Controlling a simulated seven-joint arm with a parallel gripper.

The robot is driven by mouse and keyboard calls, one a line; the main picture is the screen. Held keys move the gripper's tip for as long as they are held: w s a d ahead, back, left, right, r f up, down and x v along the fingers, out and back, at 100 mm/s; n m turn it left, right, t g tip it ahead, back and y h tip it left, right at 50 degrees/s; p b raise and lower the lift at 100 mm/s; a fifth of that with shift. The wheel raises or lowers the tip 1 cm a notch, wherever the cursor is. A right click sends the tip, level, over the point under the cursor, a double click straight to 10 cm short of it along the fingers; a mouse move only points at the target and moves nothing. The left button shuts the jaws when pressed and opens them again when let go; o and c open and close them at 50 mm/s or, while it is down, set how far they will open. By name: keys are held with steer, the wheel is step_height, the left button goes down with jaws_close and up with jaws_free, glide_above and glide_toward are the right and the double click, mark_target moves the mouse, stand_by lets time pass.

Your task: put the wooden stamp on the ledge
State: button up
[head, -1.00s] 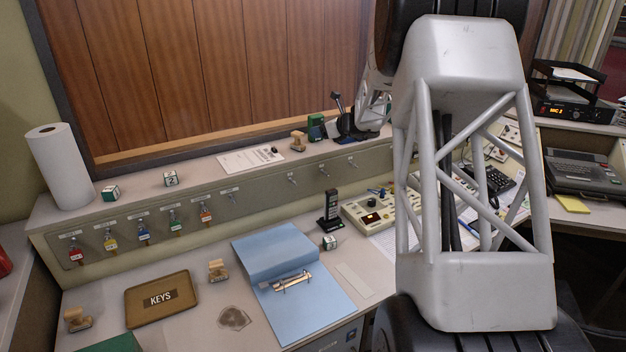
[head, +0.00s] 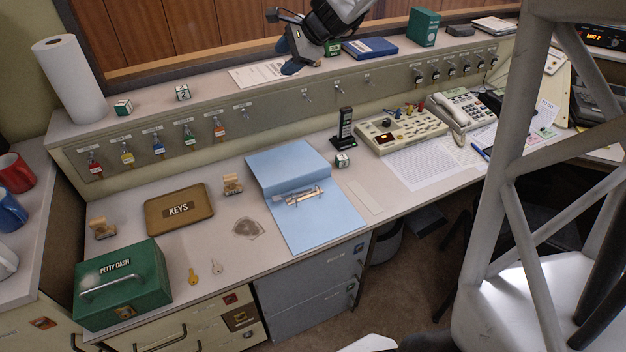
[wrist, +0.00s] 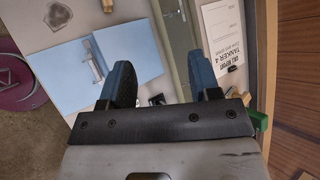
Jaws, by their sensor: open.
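Two wooden stamps lie on the desk in the head view. One stamp (head: 232,184) is between the keys tray and the blue binder; the other (head: 102,229) is at the left, behind the cash box. The ledge (head: 212,92) is the raised shelf running along the back. My gripper (head: 288,56) is open and empty over the ledge, near the white sheet. In the wrist view, my gripper's blue fingers (wrist: 161,72) are spread with nothing held. A small wooden piece (wrist: 107,5) shows beside the binder, cut by the edge. My gripper hides part of the ledge.
The ledge holds a paper roll (head: 68,80), two number cubes, a white sheet (head: 258,75), a blue book (head: 370,47) and a green box. On the desk are the keys tray (head: 180,210), binder (head: 318,220), radio (head: 345,128) and cash box (head: 122,285). Keys hang below the ledge.

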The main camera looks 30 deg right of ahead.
steer(key=s+a+n+g+h, duration=0.1)
steer(key=s+a+n+g, duration=0.1)
steer(key=s+a+n, duration=0.5)
steer(key=s+a+n+g+h, duration=0.1)
steer(key=s+a+n+h, duration=0.15)
steer(key=s, duration=0.95)
steer(key=s+a+f+n+h, duration=0.1)
steer(key=s+f+n+h, duration=0.2)
steer(key=s+n, duration=0.5)
steer(key=s+f, duration=0.1)
steer(key=s, duration=0.8)
steer(key=shift+s+a+f+g, duration=0.15)
steer(key=shift+s+a+g, duration=0.1)
steer(key=shift+g, duration=0.15)
